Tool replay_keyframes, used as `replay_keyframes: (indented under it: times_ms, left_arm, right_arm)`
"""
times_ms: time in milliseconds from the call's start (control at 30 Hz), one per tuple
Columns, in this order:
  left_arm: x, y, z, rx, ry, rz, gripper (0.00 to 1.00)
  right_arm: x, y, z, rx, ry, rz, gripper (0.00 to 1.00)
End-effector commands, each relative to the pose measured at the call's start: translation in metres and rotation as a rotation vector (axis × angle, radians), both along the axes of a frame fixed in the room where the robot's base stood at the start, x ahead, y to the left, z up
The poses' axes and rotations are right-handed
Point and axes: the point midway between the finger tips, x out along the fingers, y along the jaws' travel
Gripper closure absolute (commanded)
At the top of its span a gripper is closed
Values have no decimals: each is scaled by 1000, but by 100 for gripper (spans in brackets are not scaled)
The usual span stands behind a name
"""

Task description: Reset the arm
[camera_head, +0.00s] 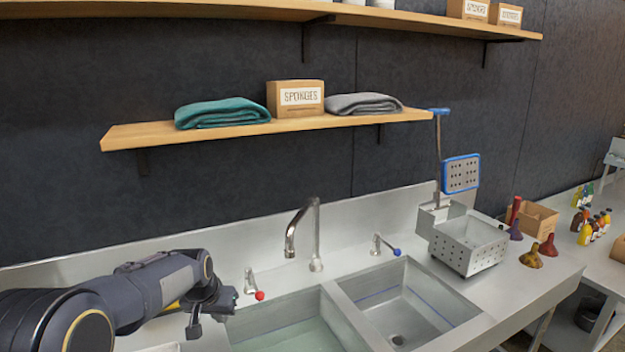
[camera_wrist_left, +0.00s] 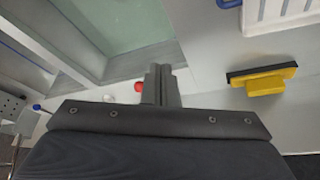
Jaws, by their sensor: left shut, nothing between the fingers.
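My left arm (camera_head: 150,290) reaches in from the left in the head view, over the counter at the left of the sinks. My left gripper (camera_head: 214,308) is beside the red-knobbed tap lever (camera_head: 255,284), at the left basin's back corner. In the left wrist view the fingers of my left gripper (camera_wrist_left: 160,84) are together with nothing between them. The red knob (camera_wrist_left: 138,86) shows just left of them; whether they touch is unclear. My right gripper is in neither view.
A water-filled basin (camera_head: 240,327) and an empty basin (camera_head: 440,310) lie right of my arm. A tall faucet (camera_head: 316,235) and a blue-knobbed lever (camera_head: 378,244) stand behind them. A yellow-and-black block (camera_wrist_left: 264,84) and a white container (camera_wrist_left: 280,18) show in the wrist view.

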Motion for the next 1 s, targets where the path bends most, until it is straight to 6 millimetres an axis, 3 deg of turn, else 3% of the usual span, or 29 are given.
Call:
replay_keyframes:
  times_ms: [267, 567, 667, 800, 1000]
  left_arm:
    - [-33, 13, 14, -85, 14, 35, 100]
    - [-104, 27, 40, -229, 18, 79, 100]
    - [-143, 29, 52, -288, 10, 90, 100]
    - [-216, 25, 64, -362, -10, 99, 100]
    - [-305, 8, 56, -382, -49, 107, 100]
  right_arm:
    - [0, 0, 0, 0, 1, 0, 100]
    - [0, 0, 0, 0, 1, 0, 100]
    - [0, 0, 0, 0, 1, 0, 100]
    - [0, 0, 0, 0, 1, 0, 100]
    - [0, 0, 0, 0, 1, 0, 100]
